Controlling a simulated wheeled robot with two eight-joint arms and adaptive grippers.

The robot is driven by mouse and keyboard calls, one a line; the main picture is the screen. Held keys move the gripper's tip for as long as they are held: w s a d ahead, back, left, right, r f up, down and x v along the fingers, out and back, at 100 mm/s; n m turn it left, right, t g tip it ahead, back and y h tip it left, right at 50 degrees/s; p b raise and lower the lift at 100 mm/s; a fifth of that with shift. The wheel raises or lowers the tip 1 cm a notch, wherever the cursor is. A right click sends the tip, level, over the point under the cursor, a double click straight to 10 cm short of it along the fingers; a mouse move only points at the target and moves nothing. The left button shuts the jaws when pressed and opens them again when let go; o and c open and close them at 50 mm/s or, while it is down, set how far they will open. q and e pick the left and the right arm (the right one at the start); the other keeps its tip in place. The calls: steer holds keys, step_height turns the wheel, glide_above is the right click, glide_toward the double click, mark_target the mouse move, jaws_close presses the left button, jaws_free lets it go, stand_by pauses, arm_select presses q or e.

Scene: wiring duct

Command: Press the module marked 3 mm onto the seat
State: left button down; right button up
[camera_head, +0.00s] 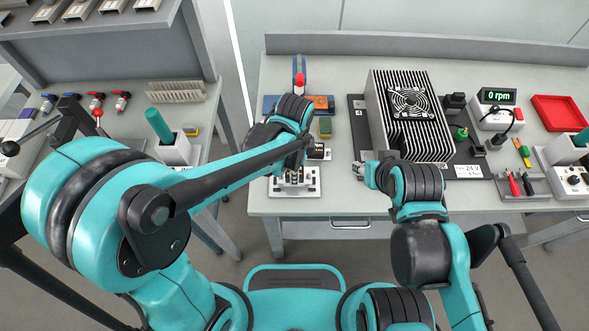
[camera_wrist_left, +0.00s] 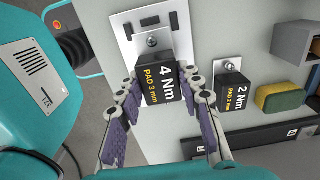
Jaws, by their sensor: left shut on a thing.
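The black module marked "4 Nm PAD 3 mm" (camera_wrist_left: 162,84) is between the purple-padded fingers of my left gripper (camera_wrist_left: 162,79), which is shut on it. A metal tab with a round hole or bolt extends from its far end over a white plate (camera_wrist_left: 122,28) with a dark slot. Whether the module touches the plate is unclear. In the head view the white plate (camera_head: 307,190) lies at the table's front edge, with my left gripper (camera_head: 293,174) over it. My right gripper (camera_head: 363,171) is by the table's front edge; its fingers are too small to read.
A second black module marked "2 Nm PAD 2 mm" (camera_wrist_left: 234,92) lies to the right, near a yellow-green sponge (camera_wrist_left: 281,98). A finned heat sink with a fan (camera_head: 408,110) stands on a dark board to the right. A red tray (camera_head: 560,112) is at the far right.

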arm_select(q)
steer(key=shift+f+b, duration=0.95)
steer(key=shift+f, duration=0.2)
steer(key=c, duration=0.9)
jaws_free()
steer(key=shift+r, duration=0.1)
step_height(320, 180, up, 12)
steer(key=shift+f, duration=0.1)
steer(key=s+a+n+t, duration=0.1)
steer(key=a+n+t, duration=0.1)
steer(key=a+n, duration=0.4)
steer(key=s+a+n+t, duration=0.2)
steer(key=a+n, duration=0.4)
steer(key=s+a+n+t, duration=0.2)
steer(key=a+n+t, duration=0.1)
steer(key=a+n, duration=0.2)
steer(key=shift+s+a+f+n, duration=0.1)
steer(key=shift+a+f+n, duration=0.1)
steer(key=shift+a+n, duration=0.25)
